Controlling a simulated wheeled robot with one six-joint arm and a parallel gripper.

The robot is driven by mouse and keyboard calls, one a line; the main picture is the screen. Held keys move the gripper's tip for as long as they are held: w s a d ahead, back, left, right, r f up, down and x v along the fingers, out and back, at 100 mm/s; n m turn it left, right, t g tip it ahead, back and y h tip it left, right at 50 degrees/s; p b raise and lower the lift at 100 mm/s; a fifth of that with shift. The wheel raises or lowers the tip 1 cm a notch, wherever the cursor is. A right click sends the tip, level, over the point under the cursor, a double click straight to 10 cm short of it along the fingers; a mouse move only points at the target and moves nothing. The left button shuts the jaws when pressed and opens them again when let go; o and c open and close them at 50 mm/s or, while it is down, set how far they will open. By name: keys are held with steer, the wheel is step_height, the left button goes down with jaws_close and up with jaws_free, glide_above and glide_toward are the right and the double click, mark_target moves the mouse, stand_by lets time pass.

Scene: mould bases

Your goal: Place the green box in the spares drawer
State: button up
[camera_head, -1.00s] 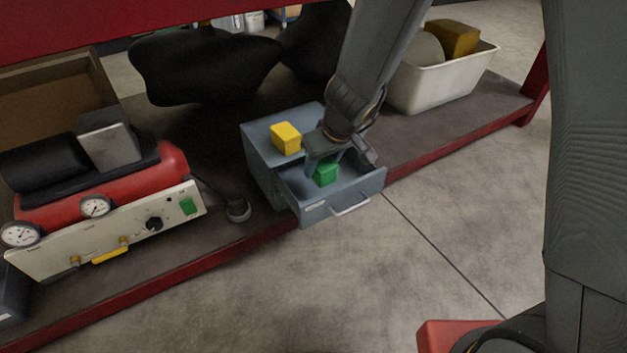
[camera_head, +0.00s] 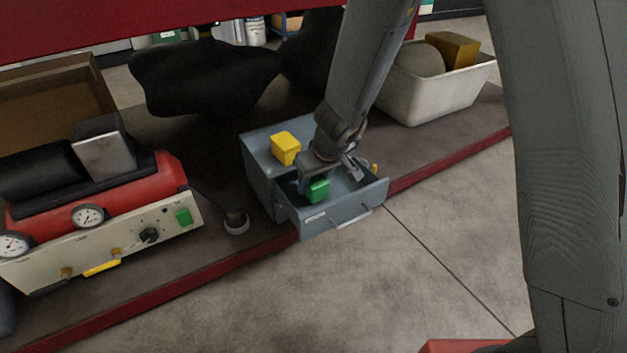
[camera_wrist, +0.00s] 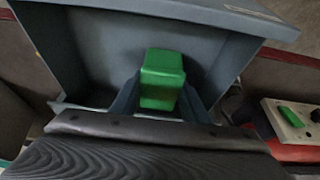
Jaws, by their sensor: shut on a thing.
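The green box (camera_head: 317,190) is between the fingers of my gripper (camera_head: 316,180), inside the open spares drawer (camera_head: 345,212) of a small grey-blue cabinet. In the wrist view the green box (camera_wrist: 162,78) sits between my gripper's two fingers (camera_wrist: 160,98), with the drawer's interior (camera_wrist: 105,45) around it. My gripper is shut on the box. Whether the box touches the drawer floor cannot be told. My wrist hides part of the drawer.
A yellow box (camera_head: 286,148) sits on the cabinet top (camera_head: 262,146). A red compressor with gauges (camera_head: 150,175) stands to the left, and a white bin (camera_head: 435,92) with objects stands to the right. A small yellow thing (camera_head: 375,168) shows at the drawer's right side.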

steer(key=shift+w+a+f+b, duration=0.1)
steer(key=shift+f+b, duration=0.55)
steer(key=shift+b, duration=0.15)
steer(key=shift+f, duration=0.1)
steer(key=o, duration=1.2)
